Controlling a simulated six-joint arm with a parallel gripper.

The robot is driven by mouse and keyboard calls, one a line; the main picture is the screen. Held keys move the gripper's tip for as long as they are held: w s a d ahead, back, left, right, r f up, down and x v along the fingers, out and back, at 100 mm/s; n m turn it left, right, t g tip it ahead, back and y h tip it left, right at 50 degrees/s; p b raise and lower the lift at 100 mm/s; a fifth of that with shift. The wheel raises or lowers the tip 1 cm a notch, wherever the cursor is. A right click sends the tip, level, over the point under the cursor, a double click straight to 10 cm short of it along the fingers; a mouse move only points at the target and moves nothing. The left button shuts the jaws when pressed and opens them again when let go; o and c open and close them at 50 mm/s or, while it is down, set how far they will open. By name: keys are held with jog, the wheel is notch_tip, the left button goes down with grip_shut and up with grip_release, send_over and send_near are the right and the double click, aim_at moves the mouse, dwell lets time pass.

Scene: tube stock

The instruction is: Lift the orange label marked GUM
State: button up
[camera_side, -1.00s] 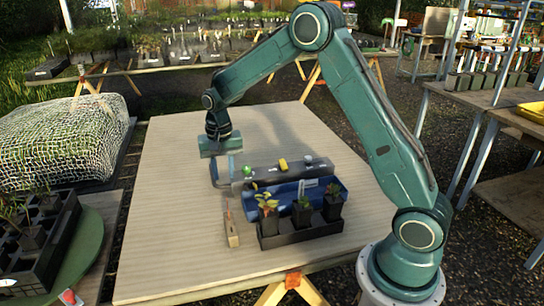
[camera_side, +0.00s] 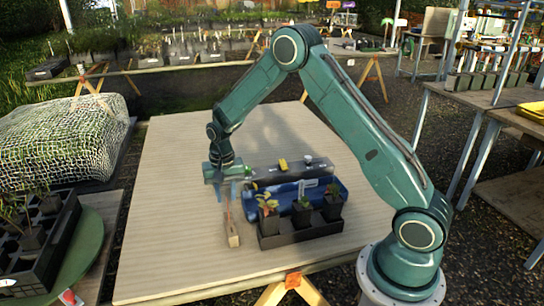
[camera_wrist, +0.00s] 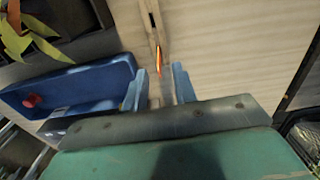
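A small wooden block (camera_side: 233,238) stands upright on the table, left of the black plant tray. A thin orange label (camera_wrist: 159,62) stands at the block and is seen nearly edge-on in the wrist view; its marking cannot be read. The block also shows in the wrist view (camera_wrist: 152,22). My gripper (camera_wrist: 161,88) is open, its two blue fingers apart and empty, with the label ahead of the gap between them. In the side view my gripper (camera_side: 232,200) hangs above and just behind the block, and its fingers partly overlap the label area.
A blue tray (camera_side: 338,188) lies right of my gripper. In front of it a black tray (camera_side: 290,237) holds three potted plants. Behind it a dark rack (camera_side: 305,172) carries small items, one a yellow piece (camera_side: 283,164). The table's left side is clear.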

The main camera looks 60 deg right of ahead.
aim_at(228, 214)
jog(key=shift+f, duration=2.3)
jog(key=shift+c, duration=0.5)
grip_shut()
